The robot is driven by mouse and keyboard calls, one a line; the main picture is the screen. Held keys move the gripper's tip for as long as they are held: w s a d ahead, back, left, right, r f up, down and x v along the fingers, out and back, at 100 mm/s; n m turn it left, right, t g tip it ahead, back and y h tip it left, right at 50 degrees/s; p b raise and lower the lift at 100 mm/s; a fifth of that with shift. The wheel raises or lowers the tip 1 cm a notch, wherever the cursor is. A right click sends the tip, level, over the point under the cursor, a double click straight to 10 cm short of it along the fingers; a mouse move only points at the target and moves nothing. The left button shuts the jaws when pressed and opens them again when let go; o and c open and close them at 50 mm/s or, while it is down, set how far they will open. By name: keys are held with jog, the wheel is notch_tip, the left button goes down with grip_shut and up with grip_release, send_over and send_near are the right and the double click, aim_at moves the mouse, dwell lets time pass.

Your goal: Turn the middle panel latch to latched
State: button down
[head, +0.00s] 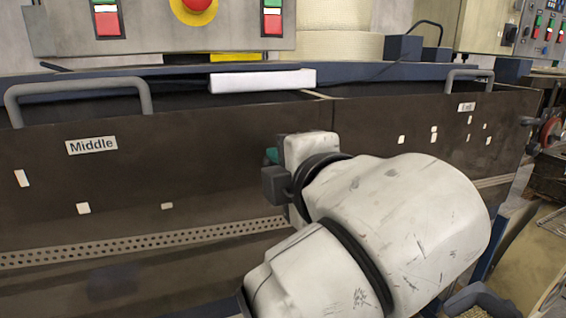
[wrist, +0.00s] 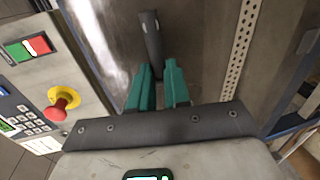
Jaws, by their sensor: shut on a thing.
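The middle panel (head: 150,190) is a dark brown panel with a "Middle" label at its upper left. My gripper (wrist: 157,76) has two teal fingers and is at the right end of this panel, near the seam with the neighbouring panel. In the wrist view a dark grey latch bar (wrist: 151,38) runs down between the fingers, and they are shut on its near end. The bar lies roughly along the line of the perforated strip. In the head view my gripper (head: 270,156) shows only a bit of teal, and my arm hides the latch.
A perforated strip (head: 140,247) runs along the panel's lower part. A grey handle (head: 78,88) rises from the panel's top edge at the left. A control box with a red emergency button (head: 196,5) stands above. A white block (head: 262,80) lies above the top edge.

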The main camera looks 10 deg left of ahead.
jog(key=shift+s+a+f, duration=0.1)
jog(key=shift+a, duration=0.05)
jog(key=c, duration=1.1)
grip_release()
jog(key=b+v, duration=0.1)
jog(key=v, duration=0.9)
jog(key=shift+s+d, duration=0.25)
jog(key=shift+s, duration=0.05)
